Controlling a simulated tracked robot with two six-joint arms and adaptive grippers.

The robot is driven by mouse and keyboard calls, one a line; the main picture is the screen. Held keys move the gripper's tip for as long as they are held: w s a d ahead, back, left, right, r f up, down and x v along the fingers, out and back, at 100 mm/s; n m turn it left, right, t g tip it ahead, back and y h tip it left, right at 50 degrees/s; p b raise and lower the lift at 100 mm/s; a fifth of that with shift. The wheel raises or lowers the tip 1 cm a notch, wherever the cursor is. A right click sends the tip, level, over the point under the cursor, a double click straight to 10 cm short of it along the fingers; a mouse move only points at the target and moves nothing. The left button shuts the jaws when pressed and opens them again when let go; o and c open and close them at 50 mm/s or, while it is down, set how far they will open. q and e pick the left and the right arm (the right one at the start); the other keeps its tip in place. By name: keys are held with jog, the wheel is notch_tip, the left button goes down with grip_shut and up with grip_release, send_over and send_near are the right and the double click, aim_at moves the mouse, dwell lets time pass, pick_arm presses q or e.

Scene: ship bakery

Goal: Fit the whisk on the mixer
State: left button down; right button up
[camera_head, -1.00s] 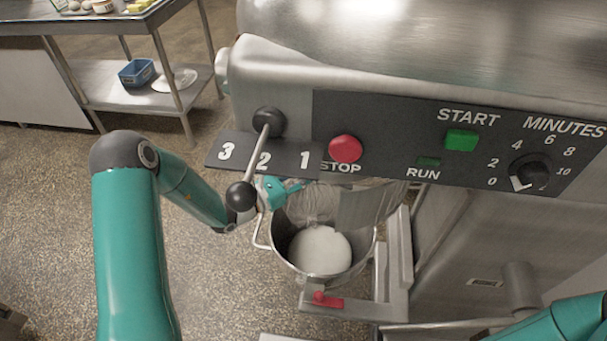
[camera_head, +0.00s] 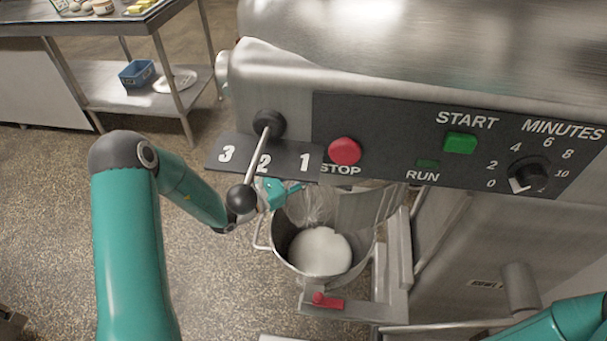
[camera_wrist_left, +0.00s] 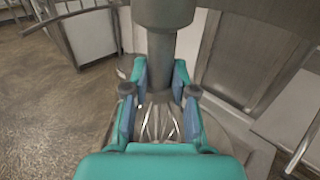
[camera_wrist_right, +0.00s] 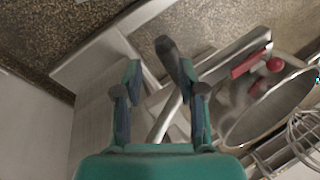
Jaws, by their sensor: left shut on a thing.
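The wire whisk (camera_head: 308,208) hangs wires-down under the mixer head (camera_head: 400,70), above the bowl (camera_head: 275,245). My left gripper (camera_head: 290,190) is shut on the whisk's stem; the mixer lever partly covers this arm in the head view. In the left wrist view the fingers (camera_wrist_left: 158,95) close around the stem, with the whisk wires (camera_wrist_left: 160,122) below. A thick metal shaft (camera_wrist_left: 162,45) stands right above the stem; I cannot tell whether they are joined. My right gripper (camera_wrist_right: 160,98) is open, with a dark-knobbed metal handle (camera_wrist_right: 166,48) between its fingers.
The bowl holds a white mass (camera_head: 320,250). A red catch (camera_head: 326,301) sits on the bowl's support arm. The gear lever (camera_head: 256,160) sticks out in front of the panel, near my left wrist. A steel table (camera_head: 110,22) stands at the back left, with open floor before it.

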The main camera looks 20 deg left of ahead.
pick_arm(q)
jog(key=shift+r+p, duration=0.3)
jog(key=shift+r, duration=0.25)
dwell(0.6)
jog(key=c, duration=0.9)
grip_release()
jog(key=shift+o, duration=0.2)
jog(key=shift+f, duration=0.1)
jog(key=v, duration=1.2)
